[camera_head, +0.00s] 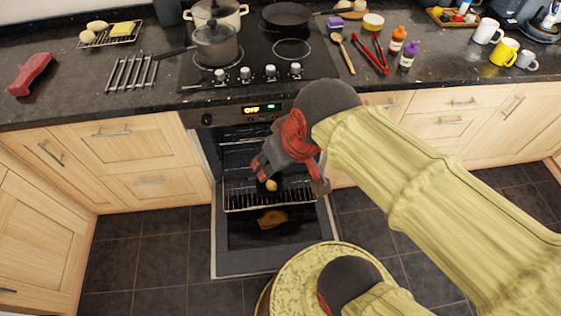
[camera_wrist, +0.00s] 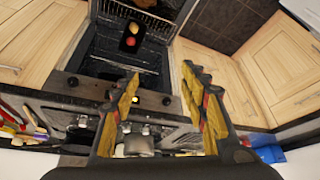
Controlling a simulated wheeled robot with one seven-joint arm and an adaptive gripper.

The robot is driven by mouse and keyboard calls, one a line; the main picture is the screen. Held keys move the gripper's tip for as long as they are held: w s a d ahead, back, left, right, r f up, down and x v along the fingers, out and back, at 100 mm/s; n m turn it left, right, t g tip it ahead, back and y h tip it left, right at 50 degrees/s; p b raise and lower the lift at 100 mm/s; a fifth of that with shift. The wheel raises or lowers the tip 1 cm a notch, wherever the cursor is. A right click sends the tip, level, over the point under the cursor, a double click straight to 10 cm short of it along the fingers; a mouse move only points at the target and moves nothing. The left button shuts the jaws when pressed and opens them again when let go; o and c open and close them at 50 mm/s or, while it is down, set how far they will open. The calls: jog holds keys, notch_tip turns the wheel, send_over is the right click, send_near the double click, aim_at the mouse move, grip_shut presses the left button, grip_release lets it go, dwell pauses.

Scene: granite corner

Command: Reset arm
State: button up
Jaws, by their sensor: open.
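My gripper (camera_head: 290,178) is in front of the open oven (camera_head: 245,150) in the head view, above the lowered oven door (camera_head: 265,262). In the wrist view, my gripper (camera_wrist: 163,82) has its yellow-padded fingers spread apart with nothing between them. A small pale round piece of food (camera_head: 271,185) shows just below the gripper, over the pulled-out oven rack (camera_head: 240,200). In the wrist view a dark tray (camera_wrist: 130,46) holds two round pieces, one yellowish and one reddish. Part of the oven is hidden behind my gripper.
The dark counter (camera_head: 100,103) runs above the oven. A pot (camera_head: 215,45) stands on the hob, with knobs (camera_head: 245,73) along its front. Bottles (camera_head: 397,40), tongs (camera_head: 374,55) and mugs (camera_head: 503,50) are on the right. The tiled floor (camera_head: 150,255) left of the door is clear.

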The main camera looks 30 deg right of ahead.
jog(key=shift+s+d+r+m+t, duration=0.15)
jog(key=shift+s, duration=0.2)
jog(key=shift+s+d+r+m+t, duration=0.1)
jog(key=shift+s+r+m+t, duration=0.05)
jog(key=shift+s, duration=0.2)
notch_tip(320, 180, up, 3)
jog(key=p, duration=0.3)
jog(key=shift+r, duration=0.2)
dwell(0.5)
